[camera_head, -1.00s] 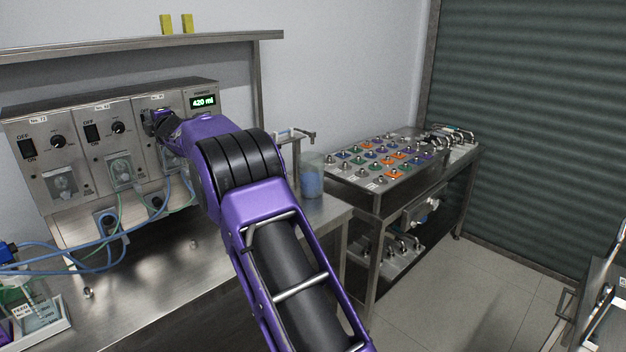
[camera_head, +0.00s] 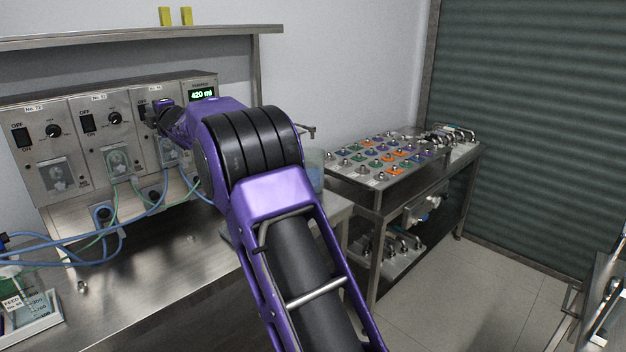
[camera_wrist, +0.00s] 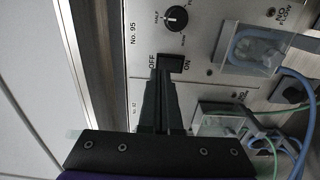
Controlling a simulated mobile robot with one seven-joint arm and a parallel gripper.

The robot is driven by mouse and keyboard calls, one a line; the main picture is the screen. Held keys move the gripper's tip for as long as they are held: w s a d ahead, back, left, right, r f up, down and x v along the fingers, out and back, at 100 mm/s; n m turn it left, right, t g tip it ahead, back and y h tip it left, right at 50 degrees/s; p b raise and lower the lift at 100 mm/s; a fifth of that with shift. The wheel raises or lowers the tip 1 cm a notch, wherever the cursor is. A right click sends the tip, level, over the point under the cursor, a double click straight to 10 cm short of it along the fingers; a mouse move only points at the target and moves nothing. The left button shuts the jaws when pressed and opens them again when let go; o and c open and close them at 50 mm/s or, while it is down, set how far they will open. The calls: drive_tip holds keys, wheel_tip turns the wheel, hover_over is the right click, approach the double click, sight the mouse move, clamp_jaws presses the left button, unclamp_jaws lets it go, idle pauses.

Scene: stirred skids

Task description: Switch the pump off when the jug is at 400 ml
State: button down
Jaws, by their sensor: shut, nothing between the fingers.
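The pump No. 95 panel fills much of the wrist view, turned sideways. Its black rocker switch (camera_wrist: 171,62) sits between OFF on the left and ON on the right. Which side is pressed I cannot tell. My gripper (camera_wrist: 164,75) is shut and empty, its tips at the switch's lower edge in that picture; contact is unclear. In the head view my gripper (camera_head: 152,116) is in front of the third pump module. The display (camera_head: 202,95) beside it reads 420 ml. The jug (camera_head: 316,168) with bluish liquid is mostly hidden behind my arm; its level is not readable.
Two other pump modules with switches (camera_head: 21,138) and (camera_head: 87,123) stand to the left. Blue and green tubes (camera_head: 75,243) loop over the steel bench (camera_head: 160,275). A cart (camera_head: 375,190) with coloured knobs stands right. Floor (camera_head: 490,290) is clear there.

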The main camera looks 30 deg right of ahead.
drive_tip(key=b+v, duration=0.2)
drive_tip(key=v, duration=0.2)
drive_tip(key=shift+b, duration=0.35)
